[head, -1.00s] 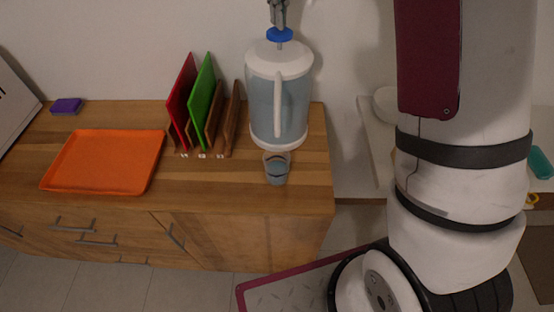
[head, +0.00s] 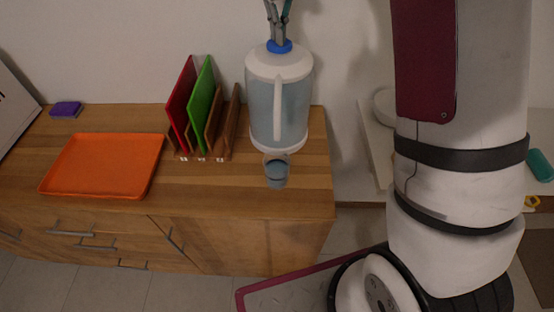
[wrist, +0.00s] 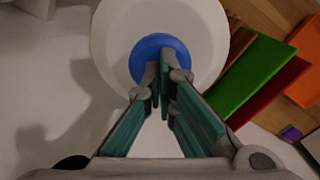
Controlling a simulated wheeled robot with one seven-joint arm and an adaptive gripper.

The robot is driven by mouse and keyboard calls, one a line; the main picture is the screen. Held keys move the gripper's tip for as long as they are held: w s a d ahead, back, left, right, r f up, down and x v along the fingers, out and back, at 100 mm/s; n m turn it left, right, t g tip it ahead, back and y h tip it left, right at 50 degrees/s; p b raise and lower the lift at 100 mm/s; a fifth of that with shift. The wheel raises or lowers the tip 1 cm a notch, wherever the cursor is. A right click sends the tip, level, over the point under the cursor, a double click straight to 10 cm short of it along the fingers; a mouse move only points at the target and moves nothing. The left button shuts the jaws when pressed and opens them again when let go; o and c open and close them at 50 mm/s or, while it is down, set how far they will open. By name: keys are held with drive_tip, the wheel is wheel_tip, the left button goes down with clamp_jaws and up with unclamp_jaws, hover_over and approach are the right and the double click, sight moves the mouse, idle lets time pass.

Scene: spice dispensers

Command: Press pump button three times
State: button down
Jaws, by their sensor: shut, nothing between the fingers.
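The blue pump button (head: 279,46) sits low on the lid of the clear dispenser (head: 262,105), which stands on the wooden counter; no stem shows under it. My gripper (head: 279,40) is shut and empty, pointing down with its fingertips at the button's top. In the wrist view my gripper (wrist: 163,105) has its fingertips over the near part of the blue button (wrist: 150,52), apparently touching it. The glass (head: 277,172) stands at the dispenser's front foot with bluish liquid in it.
A rack with a red board (head: 181,95), a green board (head: 202,100) and wooden ones stands left of the dispenser. An orange tray (head: 103,165) and a purple sponge (head: 66,109) lie farther left on the counter (head: 225,190). Bare wall is behind.

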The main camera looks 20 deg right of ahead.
idle(0.3)
drive_tip(key=shift+r, duration=2)
wheel_tip(320, 180, up, 6)
drive_tip(key=p, duration=0.1)
idle(0.4)
